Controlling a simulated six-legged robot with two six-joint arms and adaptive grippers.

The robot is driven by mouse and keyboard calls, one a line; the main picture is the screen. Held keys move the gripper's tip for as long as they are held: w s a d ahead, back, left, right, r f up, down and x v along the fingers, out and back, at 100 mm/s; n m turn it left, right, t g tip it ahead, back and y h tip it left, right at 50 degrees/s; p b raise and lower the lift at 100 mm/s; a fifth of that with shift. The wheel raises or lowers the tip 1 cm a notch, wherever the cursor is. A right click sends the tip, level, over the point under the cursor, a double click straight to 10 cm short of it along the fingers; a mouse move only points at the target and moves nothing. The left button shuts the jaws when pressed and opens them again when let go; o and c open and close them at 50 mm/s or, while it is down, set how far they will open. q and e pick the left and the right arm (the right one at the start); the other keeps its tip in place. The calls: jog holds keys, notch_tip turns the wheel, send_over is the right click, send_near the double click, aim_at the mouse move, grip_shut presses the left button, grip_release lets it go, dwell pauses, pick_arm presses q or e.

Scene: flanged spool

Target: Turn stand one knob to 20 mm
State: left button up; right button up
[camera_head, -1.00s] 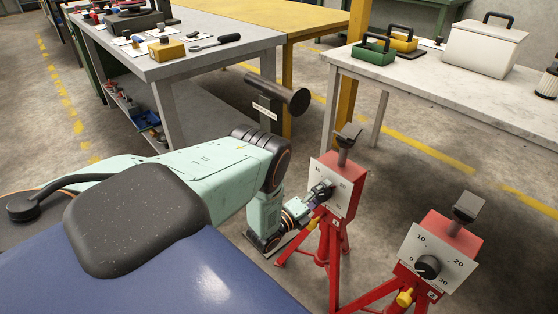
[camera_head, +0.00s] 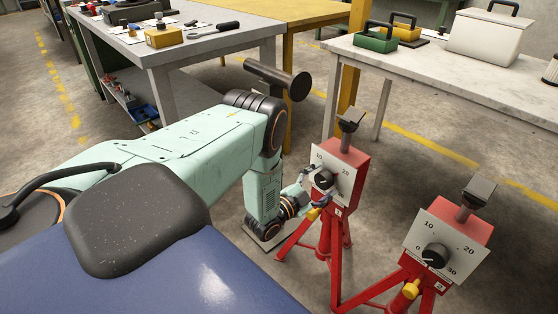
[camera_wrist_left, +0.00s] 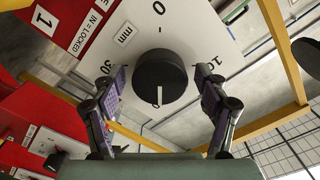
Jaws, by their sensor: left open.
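Stand one is the left red tripod stand (camera_head: 347,165), with a white dial plate and a black knob (camera_head: 323,180). In the left wrist view the knob (camera_wrist_left: 160,77) faces me, its white mark pointing straight down in the picture, between the 10 at right and the 30 at left, opposite the 0. My left gripper (camera_head: 313,191) is at the dial. In the wrist view the open gripper (camera_wrist_left: 160,88) has one finger on each side of the knob, with gaps between. My right gripper is out of view.
A second red stand (camera_head: 453,235) with a similar dial and knob stands close at right. A grey bench (camera_head: 215,55) and a white-topped table (camera_head: 470,90) are behind. Concrete floor lies between.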

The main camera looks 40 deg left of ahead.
pick_arm(q)
jog(key=n+b, duration=0.2)
jog(key=n, duration=0.2)
jog(key=shift+f, duration=0.1)
jog(key=n+b, duration=0.2)
jog(key=n, duration=0.2)
jog(key=shift+b, duration=0.4)
jog(key=s+d+f+g+p, duration=0.1)
jog(key=s+d+g+p, duration=0.2)
jog(key=s, duration=0.7)
jog(key=s+d+f+n+g+p, duration=0.1)
jog(key=s+d+g+p, duration=0.2)
jog(key=s+d+g, duration=0.3)
jog(key=s+d+f+n+g+p, duration=0.1)
jog(key=s+d+f+g+p, duration=0.1)
jog(key=s, duration=1.3)
jog(key=shift+s+d+g+p, duration=0.4)
jog(key=shift+d+g+p, duration=0.6)
jog(key=shift+g, duration=0.9)
jog(key=shift+d, duration=0.15)
